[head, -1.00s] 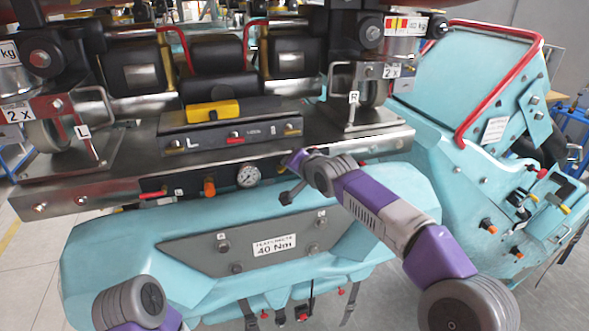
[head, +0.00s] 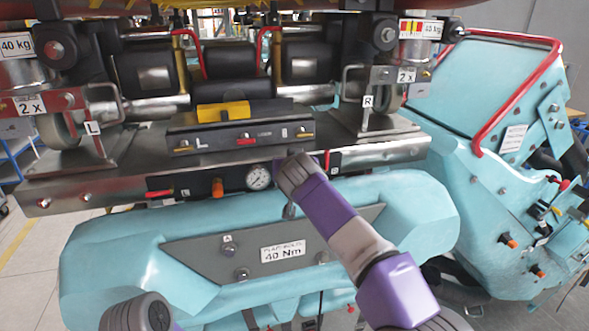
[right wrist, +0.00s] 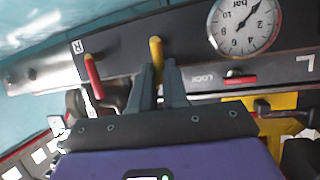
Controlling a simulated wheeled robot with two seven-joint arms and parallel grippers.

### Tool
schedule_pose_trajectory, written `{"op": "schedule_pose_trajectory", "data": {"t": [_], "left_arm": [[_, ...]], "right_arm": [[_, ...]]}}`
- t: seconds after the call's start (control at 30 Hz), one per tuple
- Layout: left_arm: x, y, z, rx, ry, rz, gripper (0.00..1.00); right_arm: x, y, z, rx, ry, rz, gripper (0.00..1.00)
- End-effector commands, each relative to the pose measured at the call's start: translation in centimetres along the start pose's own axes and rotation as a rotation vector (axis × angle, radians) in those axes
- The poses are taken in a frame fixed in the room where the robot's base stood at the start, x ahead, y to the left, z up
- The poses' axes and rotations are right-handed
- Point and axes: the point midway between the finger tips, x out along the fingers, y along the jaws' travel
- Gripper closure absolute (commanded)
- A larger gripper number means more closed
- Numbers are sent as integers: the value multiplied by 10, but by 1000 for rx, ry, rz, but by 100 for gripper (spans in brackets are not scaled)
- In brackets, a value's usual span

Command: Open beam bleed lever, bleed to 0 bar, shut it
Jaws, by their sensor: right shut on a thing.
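The yellow lever (right wrist: 156,48) sticks out of the dark panel (right wrist: 190,62) in the right wrist view, between the gauge and a red lever. My right gripper (right wrist: 158,75) is shut on this yellow lever near its end. In the head view my own right wrist hides the lever and my fingers. The round white pressure gauge (right wrist: 243,22) is marked bar; its top is cut off. It also shows in the head view (head: 259,177), too small to read. My left gripper is out of view; only part of that arm shows at bottom left.
A red lever (right wrist: 92,75) stands close beside my right fingers. The panel also carries an orange knob (head: 217,187) and another red lever (head: 158,194). A steel beam (head: 90,185) runs above the turquoise body (head: 120,260). A yellow block (head: 222,111) sits on top.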

Motion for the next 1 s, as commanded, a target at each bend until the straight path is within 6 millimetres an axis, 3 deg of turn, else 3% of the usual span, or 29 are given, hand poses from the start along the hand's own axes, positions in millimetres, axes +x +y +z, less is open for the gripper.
{"op": "schedule_pose_trajectory", "data": {"t": [0.6,0.63,0.77,1.0], "left_arm": [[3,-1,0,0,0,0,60],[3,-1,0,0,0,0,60],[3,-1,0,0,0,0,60],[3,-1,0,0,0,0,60]], "right_arm": [[1,-2,2,-39,4,16,100],[1,-2,2,-39,4,16,83],[1,-2,2,-38,4,16,63],[0,-2,1,-36,6,15,60]]}}
